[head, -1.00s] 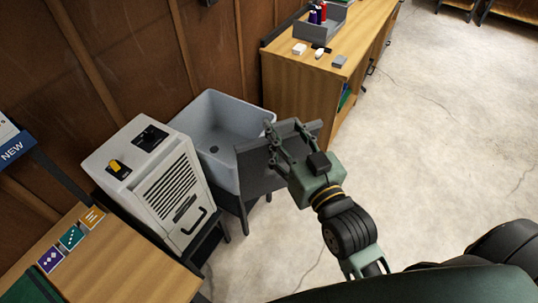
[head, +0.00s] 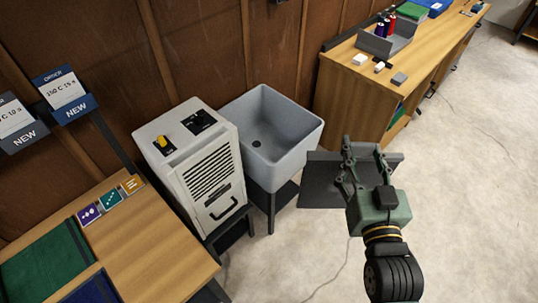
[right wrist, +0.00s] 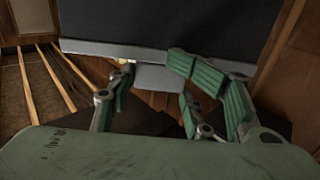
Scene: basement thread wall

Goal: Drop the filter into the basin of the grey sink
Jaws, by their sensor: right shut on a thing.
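The filter (head: 322,182) is a flat dark grey panel in the head view, held out in front and to the right of the sink. My right gripper (head: 364,160) is shut on it, with the fingers at its middle. In the right wrist view the filter (right wrist: 180,22) fills the top, dark with a lighter edge, beyond the green fingers (right wrist: 160,95). The grey sink (head: 300,152) stands against the wall, its basin (head: 262,120) empty with a dark drain. In the head view the filter is beside the sink's right front, not over the basin. My left gripper is not in view.
A white dehumidifier-like unit (head: 200,185) stands close left of the sink. A wooden bench (head: 345,88) with a grey tray (head: 388,42) and small blocks is behind right. Another wooden table (head: 150,250) is at lower left. The floor (head: 450,160) at right is clear.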

